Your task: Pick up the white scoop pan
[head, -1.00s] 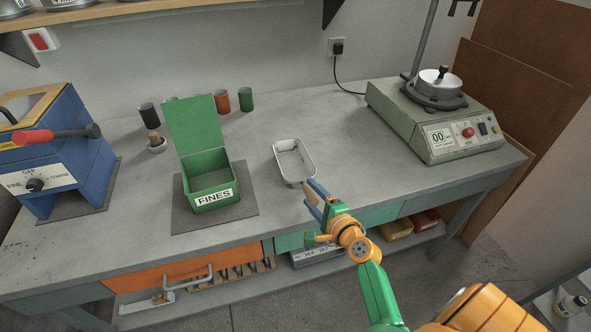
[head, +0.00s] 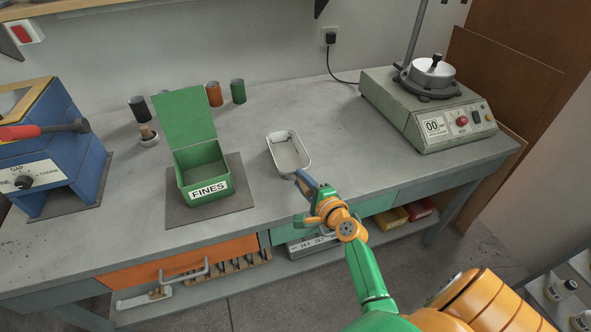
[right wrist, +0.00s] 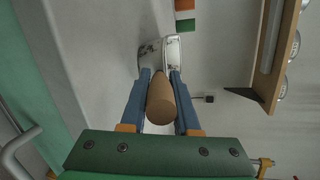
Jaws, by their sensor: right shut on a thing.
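The white scoop pan (head: 289,153) is a shallow, metal-rimmed tray near the middle of the bench, with some dark specks inside. It appears to rest on the bench top. My right gripper (head: 300,177) is at its near end. In the right wrist view the blue fingers of my right gripper (right wrist: 160,88) are shut on the pan's brown rounded handle (right wrist: 160,103), one on each side. The white pan body (right wrist: 161,50) shows beyond the fingertips. My left gripper is not in view.
A green open-lidded FINES box (head: 208,185) stands on a dark mat left of the pan. A blue machine (head: 60,165) is at far left, and a grey-green device (head: 430,110) at right. Several small cups (head: 213,94) stand behind. Bench around the pan is clear.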

